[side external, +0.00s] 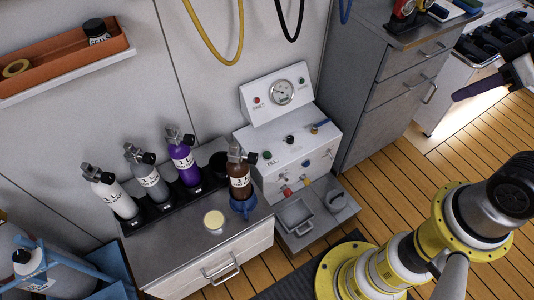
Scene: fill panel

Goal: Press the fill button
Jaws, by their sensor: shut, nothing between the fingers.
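The fill panel (300,150) is a white box beside the bottle bench, with a raised gauge board at its back. A small green button (267,154) sits at the left of its top face, above a label that seems to read FILL. My gripper (456,96) appears at the right edge as dark, closed fingers pointing left, with nothing visible between them. It is far to the right of the panel, apart from the button. The link between my arm and the gripper is out of frame.
The panel also carries a red button (257,100), a gauge (281,92), a black knob (290,139) and a blue-handled valve (318,126). A brown bottle (240,182) stands in a blue holder left of the panel. A grey cabinet (385,90) rises between gripper and panel.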

